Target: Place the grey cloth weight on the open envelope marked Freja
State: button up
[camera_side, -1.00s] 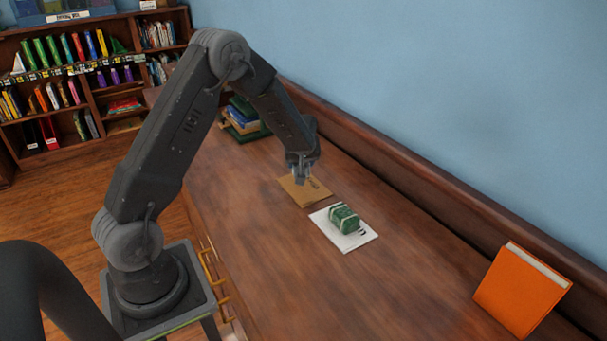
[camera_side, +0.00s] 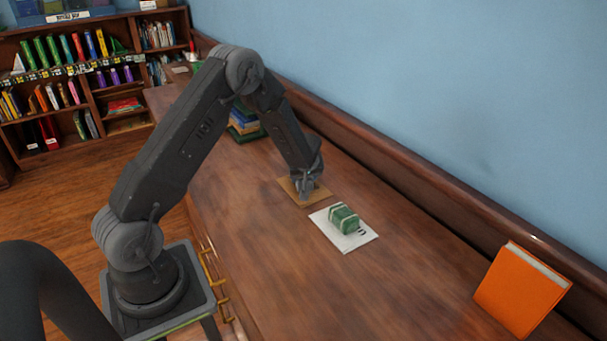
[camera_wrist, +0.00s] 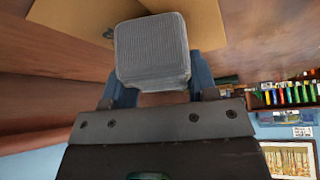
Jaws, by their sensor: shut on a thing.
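The grey cloth weight (camera_wrist: 150,48) is a ribbed block held between the fingers of my gripper (camera_wrist: 152,85) in the wrist view. In the side view my gripper (camera_side: 308,190) is low over the brown envelope (camera_side: 292,193), and the weight is hard to make out there. The brown envelope also shows behind the weight in the wrist view (camera_wrist: 205,22), with part of a dark mark on it. I cannot read a name on it, and I cannot tell if the weight touches it.
A white envelope (camera_side: 325,232) with a green strapped block (camera_side: 343,218) on it lies just beside the brown envelope. An orange book (camera_side: 522,290) stands at the right. Stacked books (camera_side: 243,122) are behind my arm. The near desk top is clear.

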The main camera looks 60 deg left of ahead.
jog(key=shift+f, duration=0.1)
jog(key=o, duration=1.3)
